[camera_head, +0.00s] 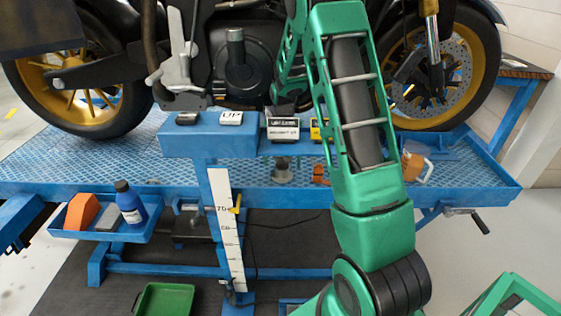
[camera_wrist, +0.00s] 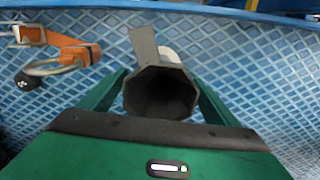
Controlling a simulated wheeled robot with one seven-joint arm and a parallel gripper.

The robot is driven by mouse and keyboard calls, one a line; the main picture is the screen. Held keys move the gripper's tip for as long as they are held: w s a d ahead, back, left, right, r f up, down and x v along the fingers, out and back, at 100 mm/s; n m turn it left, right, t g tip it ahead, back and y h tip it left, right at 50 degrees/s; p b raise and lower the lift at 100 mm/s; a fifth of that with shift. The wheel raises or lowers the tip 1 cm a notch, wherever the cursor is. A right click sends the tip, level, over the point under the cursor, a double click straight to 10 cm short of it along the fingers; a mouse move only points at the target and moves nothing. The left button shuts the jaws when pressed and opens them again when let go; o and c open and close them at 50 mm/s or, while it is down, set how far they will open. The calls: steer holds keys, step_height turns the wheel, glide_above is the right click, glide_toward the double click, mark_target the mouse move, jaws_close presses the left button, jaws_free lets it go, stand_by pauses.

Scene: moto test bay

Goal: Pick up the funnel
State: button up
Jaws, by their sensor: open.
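The funnel (camera_wrist: 160,92) is dark grey, with an eight-sided mouth facing the wrist camera and a flat grey tab at its rim. In the head view a small grey shape, apparently the funnel (camera_head: 283,174), stands on the blue lift platform (camera_head: 470,183), below the control box. My gripper (camera_wrist: 160,84) is open, with one green finger on each side of the funnel. The frames do not show clearly whether the fingers touch it.
An orange strap fitting (camera_wrist: 70,55) lies close beside the funnel. The control box (camera_head: 208,145) stands in front, and the motorcycle (camera_head: 240,60) behind. A blue side tray (camera_head: 100,233) holds a blue bottle (camera_head: 130,204).

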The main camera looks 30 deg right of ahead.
steer(key=c, duration=1.1)
steer(key=shift+c, duration=0.2)
steer(key=shift+r, duration=0.1)
steer(key=shift+r, duration=0.5)
step_height(320, 180, up, 10)
steer(key=s+d+r, duration=0.3)
steer(key=s+d, duration=0.2)
steer(key=d, duration=0.2)
steer(key=s+d+r, duration=0.2)
steer(key=s+d, duration=0.3)
steer(key=d, duration=0.3)
steer(key=shift+r, duration=0.4)
